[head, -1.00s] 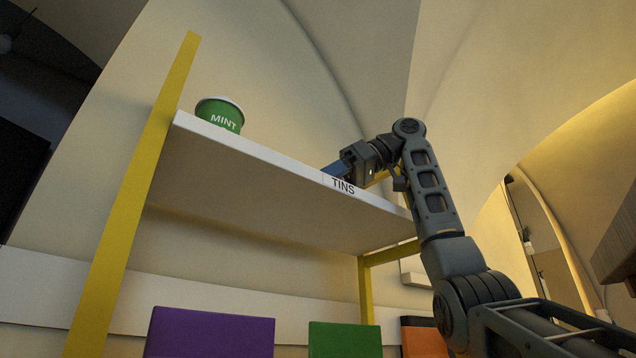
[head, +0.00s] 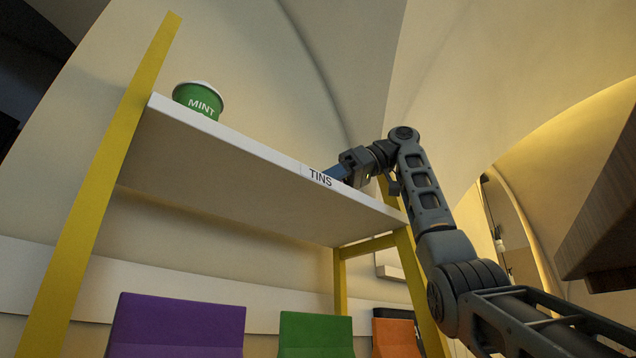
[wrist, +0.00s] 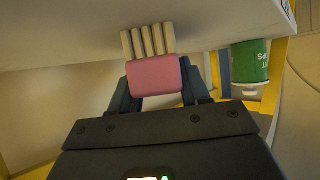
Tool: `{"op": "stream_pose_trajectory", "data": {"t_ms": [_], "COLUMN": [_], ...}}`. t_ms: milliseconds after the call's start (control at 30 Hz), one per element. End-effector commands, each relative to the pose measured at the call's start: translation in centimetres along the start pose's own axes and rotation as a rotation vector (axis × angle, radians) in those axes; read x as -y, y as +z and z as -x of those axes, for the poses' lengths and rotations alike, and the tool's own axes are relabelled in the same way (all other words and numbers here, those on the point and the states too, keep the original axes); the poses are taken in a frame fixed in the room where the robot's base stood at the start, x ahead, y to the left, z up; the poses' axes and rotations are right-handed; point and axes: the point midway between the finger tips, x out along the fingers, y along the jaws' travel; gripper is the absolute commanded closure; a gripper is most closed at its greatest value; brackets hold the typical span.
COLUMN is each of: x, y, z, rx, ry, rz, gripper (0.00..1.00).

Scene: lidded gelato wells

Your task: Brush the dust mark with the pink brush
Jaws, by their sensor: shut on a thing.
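The pink brush (wrist: 155,75) is in my gripper in the wrist view, with its pale bristles (wrist: 148,41) pointing up in the picture toward a white surface (wrist: 85,40). I cannot tell whether the bristles touch it. My gripper (wrist: 157,88) is shut on the brush, with a dark finger on each side. In the head view my gripper (head: 338,172) is at the shelf's front edge, beside the TINS label (head: 320,178). The brush is hidden there. The dust mark does not show in either view.
The white shelf (head: 240,175) has a green MINT tub (head: 198,98) at its left end. Yellow posts (head: 95,190) hold the shelf. Purple (head: 178,325), green (head: 316,335) and orange (head: 396,338) blocks stand below. A green tub (wrist: 250,62) also shows in the wrist view.

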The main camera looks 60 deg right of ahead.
Motion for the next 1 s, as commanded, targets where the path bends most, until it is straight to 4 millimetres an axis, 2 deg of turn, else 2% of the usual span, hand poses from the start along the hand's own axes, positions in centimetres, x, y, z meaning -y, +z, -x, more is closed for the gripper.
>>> {"op": "stream_pose_trajectory", "data": {"t_ms": [367,733,1000], "x": [-1.2,-3.2,-3.7], "y": [0.5,1.7,2.1], "z": [1.1,2.7,3.0], "rx": [0.0,0.001,0.002], "ry": [0.001,0.001,0.0], "rz": [-0.001,-0.002,-0.002], "gripper": [0.9,0.9,0.9]}}
